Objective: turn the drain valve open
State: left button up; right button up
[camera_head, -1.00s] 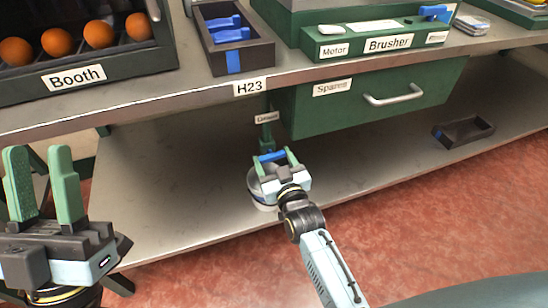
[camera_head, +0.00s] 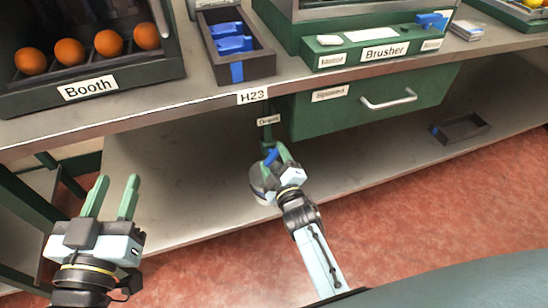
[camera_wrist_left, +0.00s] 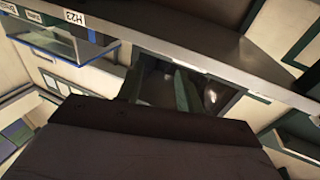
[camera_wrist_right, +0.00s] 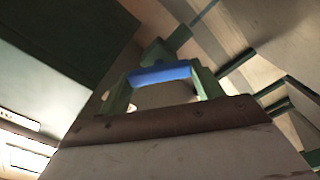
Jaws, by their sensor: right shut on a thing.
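The drain valve's blue handle (camera_head: 272,157) sits low on a green pipe (camera_head: 267,133) beneath the bench, below a small label. My right gripper (camera_head: 276,155) is shut on the blue handle, which now lies at a slant in the head view. In the right wrist view the blue handle (camera_wrist_right: 160,73) spans between the two green fingers. A round light-coloured container (camera_head: 262,184) stands on the lower shelf under the valve, partly hidden by my gripper. My left gripper (camera_head: 111,197) is at the lower left, fingers apart and empty, away from the valve.
The lower shelf (camera_head: 180,190) is mostly bare, with a dark tray (camera_head: 460,128) at its right. A green drawer (camera_head: 350,108) hangs right of the valve. The bench edge, labelled H23 (camera_head: 253,96), is above. Oranges (camera_head: 108,43) sit in the booth.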

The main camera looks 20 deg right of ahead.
jog(key=shift+n, duration=1.9)
pick_arm(q)
jog(key=shift+s+d+r+t+h+b, duration=0.1)
jog(key=shift+r+t+h+b, duration=0.15)
jog(key=shift+r+t, duration=0.35)
jog(key=shift+s+d+r+t+h+b, duration=0.1)
jog(key=shift+r+t+h+b, duration=0.15)
jog(key=shift+r, duration=0.65)
pick_arm(e)
jog(key=shift+f+n, duration=0.1)
jog(key=shift+n, duration=1.5)
pick_arm(q)
jog(key=shift+r, duration=0.1)
pick_arm(e)
jog(key=o, duration=1)
jog(key=shift+s, duration=0.2)
pick_arm(q)
jog(key=s+a+f+g+y+p, duration=0.2)
jog(key=f+g, duration=0.3)
jog(key=f, duration=0.2)
jog(key=s+a+f+g+y+p, duration=0.2)
jog(key=f+g, duration=0.3)
jog(key=f, duration=0.3)
jog(key=shift+s+a+g, duration=0.25)
jog(key=shift+s+g, duration=0.1)
jog(key=shift+s, duration=0.3)
pick_arm(e)
jog(key=s, duration=1.3)
jog(key=shift+d, duration=0.2)
